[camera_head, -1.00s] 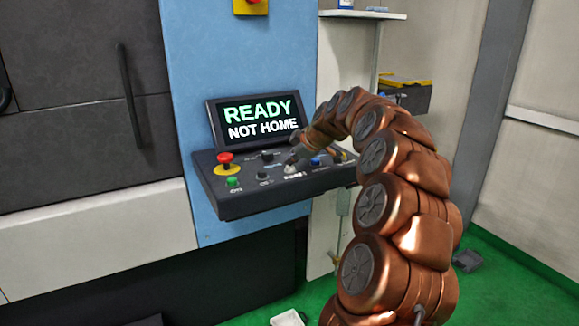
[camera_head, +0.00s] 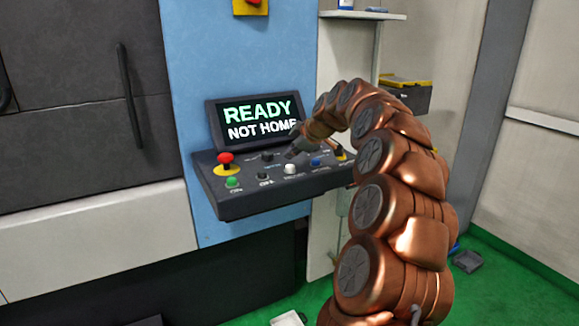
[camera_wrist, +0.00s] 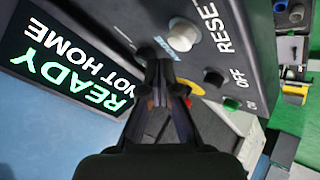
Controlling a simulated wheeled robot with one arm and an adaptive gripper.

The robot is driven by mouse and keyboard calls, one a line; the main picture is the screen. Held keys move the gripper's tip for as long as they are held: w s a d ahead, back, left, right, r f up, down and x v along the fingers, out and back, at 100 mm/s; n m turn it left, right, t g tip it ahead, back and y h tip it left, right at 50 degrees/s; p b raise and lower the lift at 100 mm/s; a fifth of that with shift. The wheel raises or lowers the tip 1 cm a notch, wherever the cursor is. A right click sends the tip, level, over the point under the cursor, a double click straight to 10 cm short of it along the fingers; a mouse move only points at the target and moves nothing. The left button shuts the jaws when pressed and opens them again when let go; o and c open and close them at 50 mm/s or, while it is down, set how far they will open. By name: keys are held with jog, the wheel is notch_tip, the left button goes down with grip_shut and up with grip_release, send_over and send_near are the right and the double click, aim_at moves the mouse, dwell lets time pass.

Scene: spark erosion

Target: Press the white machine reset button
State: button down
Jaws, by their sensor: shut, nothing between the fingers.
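The white reset button (camera_head: 290,169) stands on the black control panel (camera_head: 270,200), between the black OFF button (camera_head: 263,176) and a blue button (camera_head: 315,162). In the wrist view the white button (camera_wrist: 184,34) shows beside the word RESET. My gripper (camera_head: 291,153) is shut and empty. It is just behind the white button, on the screen side, and apart from it. In the wrist view the closed fingertips (camera_wrist: 158,58) are close to the button, below and left of it.
The screen (camera_head: 257,118) reads READY, NOT HOME. A red emergency stop (camera_head: 226,158) and green ON button (camera_head: 232,182) are at the panel's left end. A yellow-based knob (camera_head: 341,150) is at the right end. A shelf (camera_head: 362,15) stands behind my arm.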

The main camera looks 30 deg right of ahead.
aim_at(291, 166)
jog(key=shift+r+p, duration=0.3)
jog(key=shift+r, duration=2)
jog(key=s+a+f+m+g+y+p, duration=0.1)
jog(key=s+a+f+m+g, duration=0.15)
jog(key=s+a, duration=0.85)
jog(key=s+a+f+m+g+y+p, duration=0.1)
jog(key=s+a+f+g, duration=0.45)
jog(key=a, duration=0.95)
jog(key=s+a+f+m+g+h, duration=0.1)
jog(key=s+f+m, duration=0.2)
jog(key=s, duration=1.2)
jog(key=s+a+f+m+g+h+p, duration=0.1)
jog(key=s+f+m, duration=0.3)
jog(key=s, duration=1.1)
notch_tip(291, 166, down, 3)
jog(key=shift+s+a+r+g+h, duration=0.2)
jog(key=shift+s+g+h, duration=0.15)
jog(key=shift+g+h, duration=0.2)
